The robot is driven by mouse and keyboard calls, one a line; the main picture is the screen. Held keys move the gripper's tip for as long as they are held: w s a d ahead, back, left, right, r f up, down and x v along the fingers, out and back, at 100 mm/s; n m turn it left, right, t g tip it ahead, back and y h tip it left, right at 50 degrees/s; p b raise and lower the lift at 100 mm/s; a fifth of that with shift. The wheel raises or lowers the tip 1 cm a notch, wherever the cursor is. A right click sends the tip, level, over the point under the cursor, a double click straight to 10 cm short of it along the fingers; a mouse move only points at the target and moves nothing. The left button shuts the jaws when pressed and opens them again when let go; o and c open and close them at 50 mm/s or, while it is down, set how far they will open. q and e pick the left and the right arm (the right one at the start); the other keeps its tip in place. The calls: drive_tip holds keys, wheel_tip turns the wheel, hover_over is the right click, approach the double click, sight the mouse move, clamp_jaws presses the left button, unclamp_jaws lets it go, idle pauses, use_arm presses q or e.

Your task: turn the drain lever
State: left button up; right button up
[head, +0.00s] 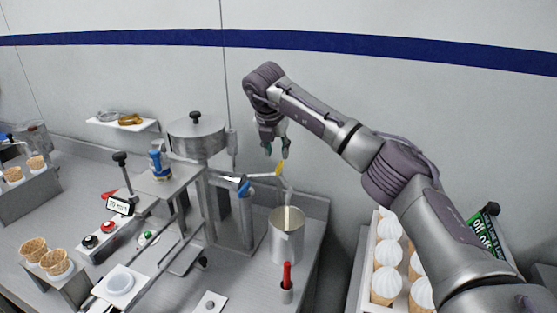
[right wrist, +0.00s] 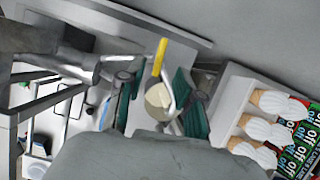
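My right gripper (head: 277,155) points down just above the handle's right end. Its fingers are apart, with nothing seen between them in the head view. In the right wrist view, the yellow handle (right wrist: 160,56) lies between the two dark green finger pads of the gripper (right wrist: 157,88) in the picture; I cannot tell whether they touch it. My left gripper is not in view.
A steel pail (head: 287,245) stands below the valve, with something cream-coloured in it. A red-handled tool (head: 287,277) stands in a holder before it. A white tray of cones (head: 360,275) is at right. Cone holders and a button box (head: 103,240) are at left.

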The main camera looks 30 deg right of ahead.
drive_tip(key=v, duration=0.6)
drive_tip(key=shift+s, duration=0.1)
idle(0.3)
